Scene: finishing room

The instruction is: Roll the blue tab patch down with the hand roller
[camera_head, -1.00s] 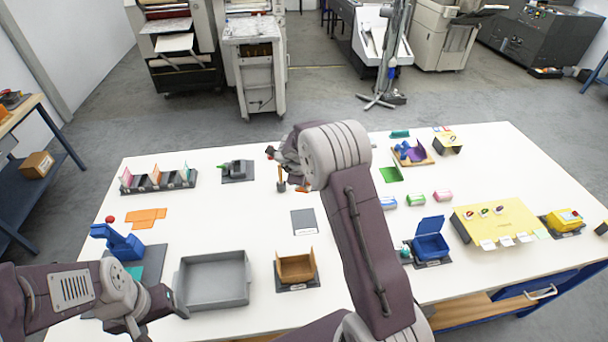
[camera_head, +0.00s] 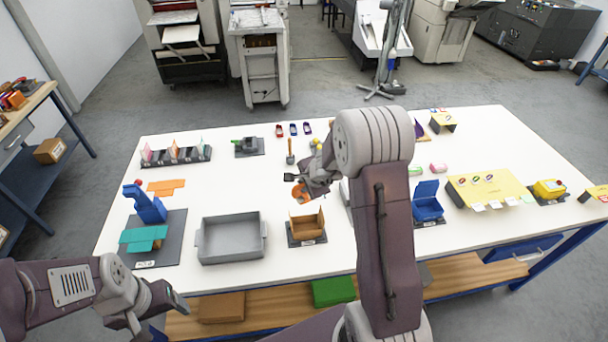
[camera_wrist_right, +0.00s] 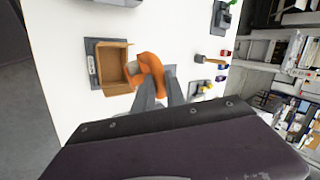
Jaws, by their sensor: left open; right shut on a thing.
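My right gripper (camera_head: 299,184) is shut on an orange curved thing (camera_wrist_right: 150,66) above the table, just behind the small brown box. In the right wrist view the orange thing sits at the fingertips (camera_wrist_right: 160,88); I cannot tell whether it is the hand roller. Part of a grey mat shows behind it there. A wooden-handled tool with a dark head (camera_head: 290,152) lies beyond the gripper. I cannot make out the blue tab patch; my right arm covers part of the table. My left gripper (camera_head: 162,314) is open and empty in front of the table's near left edge.
The small brown box (camera_head: 307,226) and grey tray (camera_head: 233,240) stand near the front edge. A blue device with teal sheets (camera_head: 150,204) is at the left. A blue bin (camera_head: 427,202) and yellow stand (camera_head: 490,188) are at the right. A shelf (camera_head: 450,280) runs below.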

